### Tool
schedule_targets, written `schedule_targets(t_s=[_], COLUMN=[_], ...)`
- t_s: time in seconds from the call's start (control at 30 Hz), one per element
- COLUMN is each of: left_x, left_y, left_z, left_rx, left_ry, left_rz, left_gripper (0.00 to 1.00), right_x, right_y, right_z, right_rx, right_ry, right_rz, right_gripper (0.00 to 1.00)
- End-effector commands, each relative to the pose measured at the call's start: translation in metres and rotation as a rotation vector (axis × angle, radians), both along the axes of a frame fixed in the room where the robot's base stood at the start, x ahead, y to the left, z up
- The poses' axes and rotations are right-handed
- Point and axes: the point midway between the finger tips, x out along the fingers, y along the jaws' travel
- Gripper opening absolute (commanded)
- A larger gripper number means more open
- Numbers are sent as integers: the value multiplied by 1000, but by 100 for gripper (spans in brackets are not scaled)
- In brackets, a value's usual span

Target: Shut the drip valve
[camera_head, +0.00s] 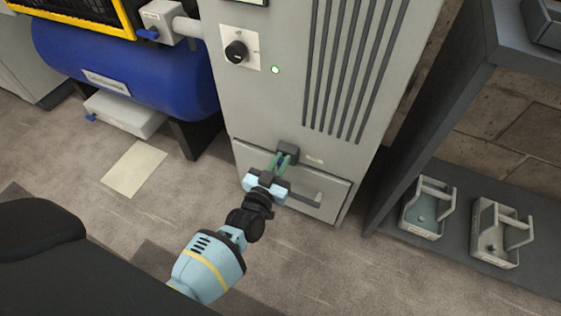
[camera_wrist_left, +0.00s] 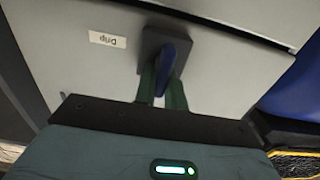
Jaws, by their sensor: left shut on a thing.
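The drip valve (camera_wrist_left: 168,45) has a dark square body and a blue lever, on the grey cabinet front beside a small label reading "Drip". In the head view the valve (camera_head: 288,150) sits low on the cabinet, just above a drawer-like panel. My left gripper (camera_wrist_left: 163,92) is shut on the blue lever, one green finger on each side. In the head view the left gripper (camera_head: 279,162) reaches up to the valve and hides most of the lever. The lever's exact angle is hard to tell. My right gripper is in neither view.
The grey cabinet (camera_head: 255,95) has a black knob (camera_head: 236,52) and a green light above. A blue tank (camera_head: 130,65) with another blue-handled valve (camera_head: 148,33) stands at left. A dark shelf (camera_head: 470,235) with two trays stands at right.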

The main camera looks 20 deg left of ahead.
Motion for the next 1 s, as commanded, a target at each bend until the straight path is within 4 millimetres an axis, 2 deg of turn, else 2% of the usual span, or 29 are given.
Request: schedule_targets(t_s=[0.27,0.47,1.0], left_x=[0,0,0], left_y=[0,1,8], left_z=[0,0,-4], left_rx=[-16,-93,-565], left_ry=[1,3,20], left_rz=[0,0,0], left_gripper=[0,0,0], right_x=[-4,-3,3], right_y=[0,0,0], right_z=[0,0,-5], right_rx=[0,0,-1], right_ry=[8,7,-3], right_rz=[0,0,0], right_gripper=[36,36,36])
